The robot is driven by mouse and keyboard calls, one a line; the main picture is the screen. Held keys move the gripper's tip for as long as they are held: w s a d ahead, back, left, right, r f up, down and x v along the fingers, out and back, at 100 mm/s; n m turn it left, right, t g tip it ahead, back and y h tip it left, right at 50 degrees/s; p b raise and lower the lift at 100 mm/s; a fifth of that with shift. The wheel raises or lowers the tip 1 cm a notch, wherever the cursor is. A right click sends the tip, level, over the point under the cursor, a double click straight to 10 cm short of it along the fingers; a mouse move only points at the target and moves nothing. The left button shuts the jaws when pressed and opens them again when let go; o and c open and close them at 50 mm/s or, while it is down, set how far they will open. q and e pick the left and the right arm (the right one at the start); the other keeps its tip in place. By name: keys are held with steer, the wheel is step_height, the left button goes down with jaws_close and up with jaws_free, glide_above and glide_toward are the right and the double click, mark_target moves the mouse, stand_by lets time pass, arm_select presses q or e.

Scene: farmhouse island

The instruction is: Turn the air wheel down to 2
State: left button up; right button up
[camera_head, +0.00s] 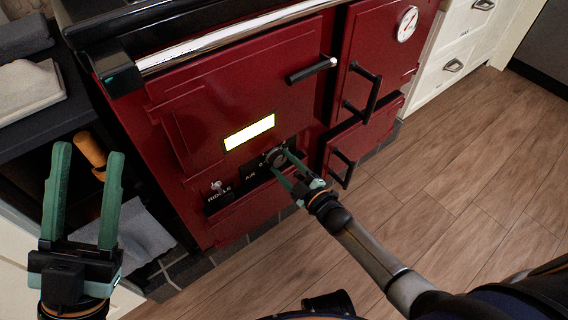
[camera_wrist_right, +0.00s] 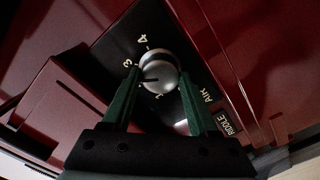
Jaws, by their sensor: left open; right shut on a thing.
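The air wheel (camera_head: 274,157) is a round metallic knob on a dark panel low on the red stove, beside the word AIR. In the right wrist view the wheel (camera_wrist_right: 157,66) is silver, with the numerals 4, 3 and 1 visible around it. A dark mark on its face points left, between 3 and 1; the 2 cannot be made out. My right gripper (camera_head: 282,163) is shut on the wheel, one green finger on each side. My left gripper (camera_head: 89,150) is open and empty at the left, away from the wheel.
The red stove (camera_head: 230,90) has a front rail (camera_head: 230,38), black door handles and a lit window (camera_head: 250,132) above the panel. The riddle knob (camera_head: 216,186) is left of the wheel. An orange-handled thing (camera_head: 91,149) lies behind my left gripper. Wooden floor (camera_head: 450,170) is clear at right.

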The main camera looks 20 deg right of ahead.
steer(key=n, duration=0.6)
steer(key=shift+b, duration=0.35)
stand_by(0.4)
steer(key=o, duration=1.4)
steer(key=shift+c, duration=0.2)
steer(key=shift+s, duration=0.15)
steer(key=p+v, duration=0.3)
steer(key=v, duration=0.9)
steer(key=shift+s+p, duration=0.15)
steer(key=shift+p, duration=0.2)
steer(key=shift+d, duration=0.1)
